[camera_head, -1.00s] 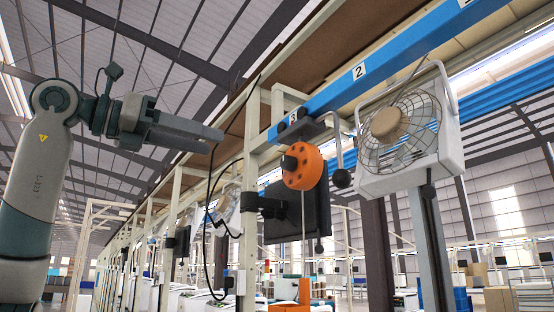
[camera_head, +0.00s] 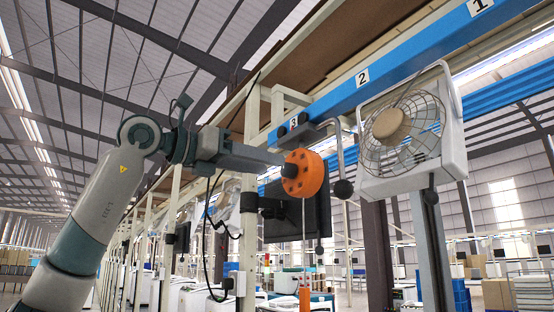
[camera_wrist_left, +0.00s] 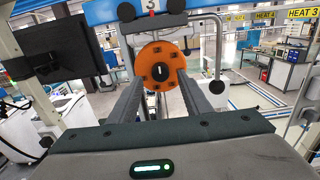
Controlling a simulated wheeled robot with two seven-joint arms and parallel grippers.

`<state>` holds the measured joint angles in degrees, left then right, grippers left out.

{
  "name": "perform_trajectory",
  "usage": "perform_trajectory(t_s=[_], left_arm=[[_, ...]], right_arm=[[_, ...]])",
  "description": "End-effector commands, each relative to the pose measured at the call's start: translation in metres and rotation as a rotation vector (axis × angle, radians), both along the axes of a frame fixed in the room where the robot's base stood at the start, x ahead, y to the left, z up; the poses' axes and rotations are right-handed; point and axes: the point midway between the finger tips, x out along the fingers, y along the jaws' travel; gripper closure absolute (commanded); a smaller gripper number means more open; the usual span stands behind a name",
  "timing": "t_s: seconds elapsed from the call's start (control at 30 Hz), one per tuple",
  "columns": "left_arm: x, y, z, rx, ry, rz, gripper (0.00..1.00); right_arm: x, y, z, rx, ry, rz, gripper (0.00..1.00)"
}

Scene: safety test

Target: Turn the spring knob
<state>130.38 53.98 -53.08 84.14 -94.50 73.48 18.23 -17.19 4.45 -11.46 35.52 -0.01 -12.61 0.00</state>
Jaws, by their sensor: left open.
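The spring knob appears as a round orange disc (camera_head: 305,176) with dark holes and a black hub (camera_head: 289,170). It hangs below the blue rail near the label 3. In the left wrist view the disc (camera_wrist_left: 158,52) faces me, its black centre between the finger lines. My left gripper (camera_head: 282,161) reaches in from the left, its tips close to the hub. In the wrist view its two fingers (camera_wrist_left: 160,80) are apart with nothing gripped. Whether they touch the hub cannot be told. My right gripper is not in view.
A caged fan (camera_head: 452,165) hangs to the right. A bent lever with a black ball (camera_head: 343,189) is just right of the disc. A dark monitor (camera_head: 318,215) is behind it; it also shows in the wrist view (camera_wrist_left: 55,50). The blue rail (camera_head: 400,75) runs above.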

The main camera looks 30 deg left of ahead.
Motion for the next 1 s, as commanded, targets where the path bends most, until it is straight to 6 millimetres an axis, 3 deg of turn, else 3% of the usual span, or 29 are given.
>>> perform_trajectory(t_s=[0.1,0.3,0.7,0.87,1.0], left_arm=[[0.017,-0.007,0.002,0.001,0.002,0.0,0.56],[0.033,-0.014,0.001,0.001,0.001,0.0,0.56],[0.037,-0.016,0.0,0.0,0.0,0.0,0.56],[0.037,-0.015,0.0,0.0,0.0,0.0,0.94],[0.037,-0.015,0.0,0.001,0.0,0.0,0.96]], right_arm=[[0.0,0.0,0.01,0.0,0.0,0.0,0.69],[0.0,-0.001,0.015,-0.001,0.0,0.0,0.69],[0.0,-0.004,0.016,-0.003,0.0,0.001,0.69],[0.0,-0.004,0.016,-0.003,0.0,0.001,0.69],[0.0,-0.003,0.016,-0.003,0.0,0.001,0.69]])
